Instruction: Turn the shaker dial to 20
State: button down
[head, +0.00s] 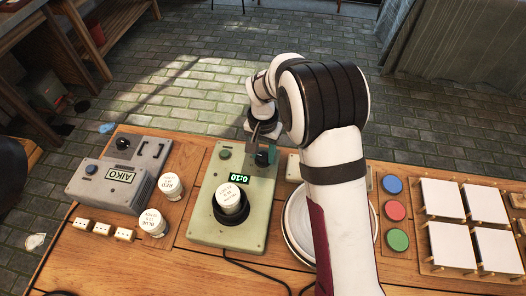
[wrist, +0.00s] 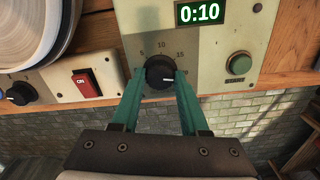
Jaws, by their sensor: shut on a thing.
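The shaker is a pale green box (head: 201,225) near the table's middle, with a bottle (head: 230,199) labelled in print standing in its round black holder. Its display (head: 239,178) reads 0:10, and the same reading shows large in the wrist view (wrist: 212,11). The black round shaker dial (wrist: 160,71) has marks 5, 10 and 15 around it. My gripper (wrist: 161,78) is shut on the dial, with one teal finger on each side. The dial's pointer is too small to read with certainty. In the head view my gripper reaches down at the shaker's far right corner, partly covering the dial.
A round green button (wrist: 239,64) sits beside the dial on the shaker. A grey AIKO machine (head: 121,176) stands to the left with white bottles nearby. A white plate (head: 297,222) is partly behind my arm.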

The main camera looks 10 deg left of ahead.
aim_at(263, 156)
jog(key=shift+c, duration=2.1)
grip_release()
notch_tip(263, 156, up, 16)
jog(key=s+d+r+m, duration=0.1)
jog(key=s+d+r, duration=0.3)
jog(key=s+d, duration=0.55)
jog(key=s+d+f+m+y, duration=0.1)
jog(key=s+d+f, duration=0.1)
jog(key=s, duration=0.7)
jog(key=s+d+f+m, duration=0.1)
jog(key=s+d+f, duration=0.1)
jog(key=s, duration=0.7)
jog(key=shift+d+f+y, duration=0.2)
jog(key=shift+d+y, duration=0.2)
jog(key=shift+d, duration=0.05)
